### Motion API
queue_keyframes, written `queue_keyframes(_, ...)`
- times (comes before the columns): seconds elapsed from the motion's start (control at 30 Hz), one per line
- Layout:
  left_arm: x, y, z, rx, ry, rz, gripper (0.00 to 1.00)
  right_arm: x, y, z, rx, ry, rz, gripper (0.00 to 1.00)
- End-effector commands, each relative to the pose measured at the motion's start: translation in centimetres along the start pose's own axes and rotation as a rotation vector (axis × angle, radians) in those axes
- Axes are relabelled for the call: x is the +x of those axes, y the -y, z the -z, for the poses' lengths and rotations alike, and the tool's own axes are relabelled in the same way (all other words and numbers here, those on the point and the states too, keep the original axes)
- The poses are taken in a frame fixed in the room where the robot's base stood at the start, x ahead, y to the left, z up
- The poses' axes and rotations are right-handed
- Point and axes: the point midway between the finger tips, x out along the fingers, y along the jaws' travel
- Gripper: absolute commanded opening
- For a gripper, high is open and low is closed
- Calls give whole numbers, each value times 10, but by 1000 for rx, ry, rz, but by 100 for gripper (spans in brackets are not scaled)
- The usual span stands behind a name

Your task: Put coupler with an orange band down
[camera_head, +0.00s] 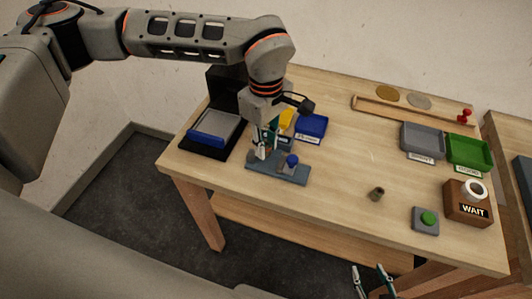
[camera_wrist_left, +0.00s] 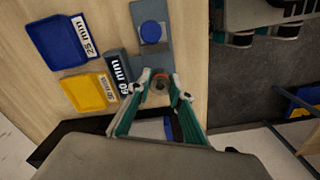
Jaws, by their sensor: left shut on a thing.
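My left gripper (camera_head: 264,152) is over the left part of a blue-grey plate (camera_head: 298,178). In the left wrist view its fingers (camera_wrist_left: 160,88) are shut on a small dark round coupler with an orange band (camera_wrist_left: 160,77). The coupler is mostly hidden in the head view. I cannot tell whether it touches the plate. A blue round piece (camera_head: 292,160) stands on the plate to the right; it also shows in the left wrist view (camera_wrist_left: 151,33). My right gripper (camera_head: 373,281) is at the bottom of the head view, its fingers apart and empty.
Blue (camera_head: 311,127) and yellow (camera_head: 287,119) bins stand behind the plate. A scale-like black unit (camera_head: 205,146) is left. A small olive cylinder (camera_head: 377,194) lies near the button box (camera_head: 425,221). Grey (camera_head: 422,142) and green (camera_head: 469,153) trays are right. The middle is clear.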

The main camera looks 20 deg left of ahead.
Motion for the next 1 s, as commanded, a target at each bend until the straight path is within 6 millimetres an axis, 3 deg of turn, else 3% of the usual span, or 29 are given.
queue_keyframes(0.3,40,0,0,-1,0,2,6,1,0,-2,-2,0,-1,40)
queue_keyframes(0.67,43,0,0,0,0,1,6,2,-1,-1,-2,-2,-2,40)
queue_keyframes(0.7,43,0,0,0,0,1,23,2,-1,-1,-3,-2,-2,40)
queue_keyframes(0.77,43,0,0,0,0,0,37,2,-1,-1,-3,-2,-2,40)
queue_keyframes(1.0,42,0,0,0,0,0,37,2,-1,0,-3,-2,-2,40)
